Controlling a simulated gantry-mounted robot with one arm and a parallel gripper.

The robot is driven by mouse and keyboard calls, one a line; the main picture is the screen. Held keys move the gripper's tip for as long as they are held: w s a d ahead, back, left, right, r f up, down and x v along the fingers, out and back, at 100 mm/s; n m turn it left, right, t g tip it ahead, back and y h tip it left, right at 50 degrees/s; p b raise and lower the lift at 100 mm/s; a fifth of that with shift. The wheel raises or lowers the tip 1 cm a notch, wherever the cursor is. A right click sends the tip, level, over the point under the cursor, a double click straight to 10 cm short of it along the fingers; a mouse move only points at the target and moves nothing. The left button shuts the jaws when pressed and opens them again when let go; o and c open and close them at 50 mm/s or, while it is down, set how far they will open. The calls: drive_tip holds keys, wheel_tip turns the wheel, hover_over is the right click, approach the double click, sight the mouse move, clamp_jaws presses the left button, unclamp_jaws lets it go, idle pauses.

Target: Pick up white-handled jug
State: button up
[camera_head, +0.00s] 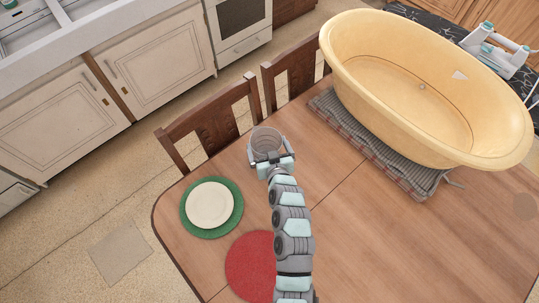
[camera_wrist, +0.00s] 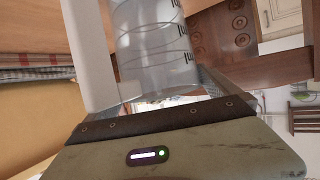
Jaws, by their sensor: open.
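The jug (camera_head: 266,138) is a clear greyish cylinder near the table edge by the chairs. In the wrist view the jug (camera_wrist: 152,45) has dark measuring marks and lies directly ahead of the palm, between the fingers. My gripper (camera_head: 268,155) is open, with its fingers on either side of the jug's near part. A broad pale strip (camera_wrist: 88,50) stands left of the jug in the wrist view; I cannot tell whether it is the white handle or a finger. Whether the fingers touch the jug is unclear.
A green placemat (camera_head: 236,222) with a cream plate (camera_head: 210,204) lies left of my arm. A red round mat (camera_head: 247,265) is partly under my arm. A large yellow tub (camera_head: 390,85) on a striped cloth (camera_head: 385,160) stands right. Wooden chairs (camera_head: 215,125) border the table.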

drive_tip(key=shift+c, duration=0.2)
drive_tip(key=shift+r, duration=0.1)
drive_tip(key=c, duration=1.7)
